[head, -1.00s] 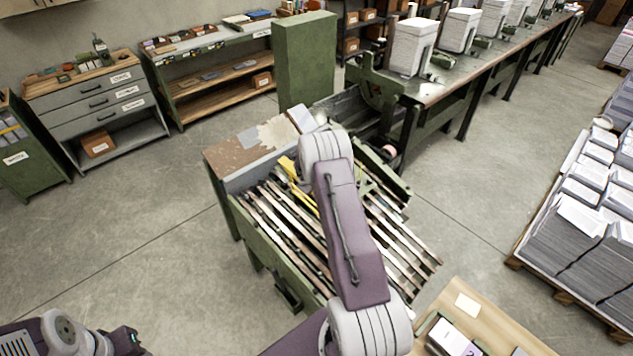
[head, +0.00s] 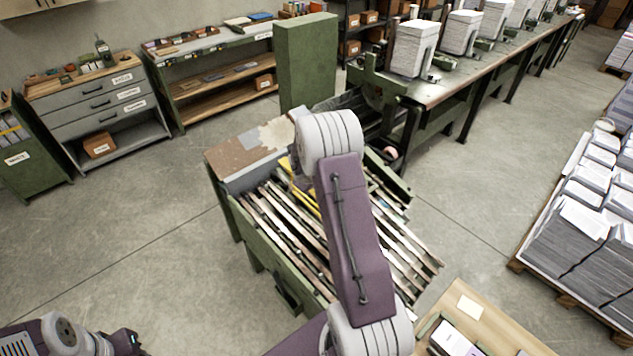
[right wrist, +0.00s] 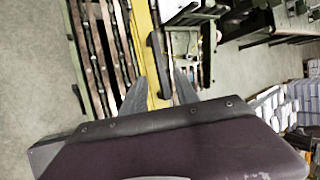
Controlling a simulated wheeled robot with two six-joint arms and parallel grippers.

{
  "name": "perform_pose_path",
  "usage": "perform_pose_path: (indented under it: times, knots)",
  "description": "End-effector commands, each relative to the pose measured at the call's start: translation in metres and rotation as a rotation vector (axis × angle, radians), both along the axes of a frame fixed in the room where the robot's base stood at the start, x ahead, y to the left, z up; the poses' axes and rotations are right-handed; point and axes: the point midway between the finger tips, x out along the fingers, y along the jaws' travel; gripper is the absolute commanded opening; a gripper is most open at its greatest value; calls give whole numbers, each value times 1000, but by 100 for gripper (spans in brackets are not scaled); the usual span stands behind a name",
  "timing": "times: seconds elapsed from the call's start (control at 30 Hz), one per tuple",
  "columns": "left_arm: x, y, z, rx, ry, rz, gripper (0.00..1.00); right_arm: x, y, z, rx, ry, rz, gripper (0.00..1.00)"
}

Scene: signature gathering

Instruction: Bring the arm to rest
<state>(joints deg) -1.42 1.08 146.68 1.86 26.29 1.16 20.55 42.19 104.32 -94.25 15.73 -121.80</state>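My right arm, purple and light grey, reaches up over the green slatted table (head: 268,224) in the head view, and its gripper is hidden behind the arm there. In the right wrist view my right gripper (right wrist: 159,88) shows two grey fingers spread apart, with nothing seen held between them. A yellow bar (right wrist: 146,45) lies behind and below the fingers. It also shows beside the arm in the head view (head: 309,199). Part of my left arm shows at the bottom left corner of the head view; its fingertips are not visible.
A long green machine table (head: 455,82) with paper stacks (head: 415,48) runs to the back right. A pallet of paper stacks (head: 570,240) stands at right, and a wooden table (head: 495,325) at bottom right. Drawers (head: 95,100) and a green cabinet (head: 307,65) stand behind. Floor at left is clear.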

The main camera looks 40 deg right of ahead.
Motion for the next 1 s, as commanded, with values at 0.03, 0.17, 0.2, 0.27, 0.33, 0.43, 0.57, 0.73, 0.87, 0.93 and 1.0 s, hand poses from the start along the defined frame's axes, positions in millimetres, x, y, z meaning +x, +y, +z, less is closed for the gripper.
perform_pose_path:
  times: [0.03, 0.17, 0.2, 0.27, 0.33, 0.43, 0.57, 0.73, 0.87, 0.93, 1.0]
  knots:
    - [0, 0, 0, 0, 0, 0, 36, -1, 2, 4, -1, -1, 0, 36]
    - [0, 0, 0, 0, 0, 0, 36, -3, 3, 5, 0, 1, 0, 36]
    - [0, 0, 0, 0, 0, 0, 36, -3, 3, 5, 0, 1, 0, 36]
    - [0, 0, 0, 0, 0, 0, 36, -3, 3, 5, 0, 1, 0, 36]
    - [0, 0, 0, 0, 0, 0, 36, -3, 3, 5, 0, 1, 0, 36]
    - [0, 0, 0, 0, 0, 0, 36, -3, 3, 5, 0, 0, 1, 36]
    - [0, 0, 0, 0, 0, 0, 36, -3, 3, 5, 0, 0, 1, 36]
    - [0, 0, -23, 0, 0, 0, 36, 18, 25, 7, -16, -47, 53, 36]
    - [0, 0, -69, 0, 0, 0, 36, 14, 89, 18, 60, -153, 34, 36]
    - [0, 0, -83, 0, 1, 0, 36, -13, 120, 13, 230, -232, -179, 36]
    - [0, 0, -95, 0, 0, 0, 36, -46, 146, 2, 424, -309, -469, 36]
